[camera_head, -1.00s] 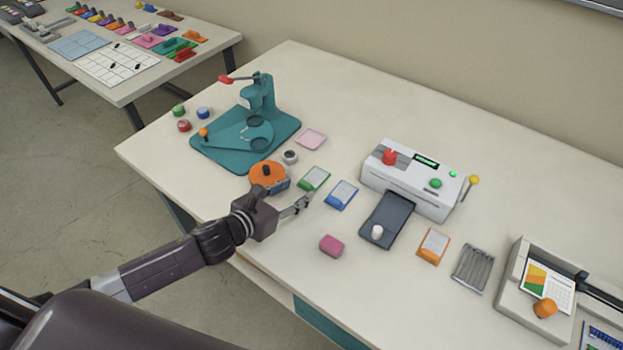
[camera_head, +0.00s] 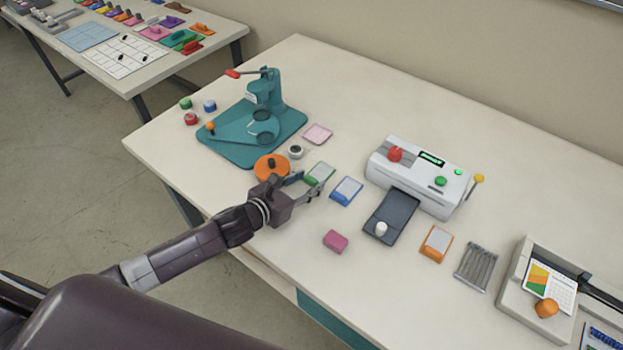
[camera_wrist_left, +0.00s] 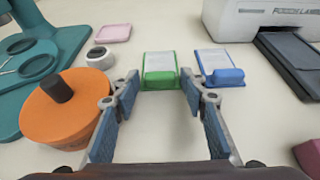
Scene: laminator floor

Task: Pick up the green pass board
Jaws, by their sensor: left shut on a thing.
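The green pass board (camera_head: 320,173) lies flat on the table, left of a blue board (camera_head: 346,190). It has a pale face and a green block at its near end. In the left wrist view the green pass board (camera_wrist_left: 160,66) is straight ahead, its block between the fingertips. My left gripper (camera_head: 309,185) is at table height with one finger on each side of the board's near end, shut on it. The left gripper's two blue-padded fingers (camera_wrist_left: 160,84) also show in the wrist view. My right gripper is not in view.
An orange disc (camera_head: 270,168) with a dark knob stands close beside my left finger. A teal press (camera_head: 245,145) is behind it. A white laminator (camera_head: 420,175) is to the right. A pink block (camera_head: 336,241) lies nearer the front edge, with clear table around it.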

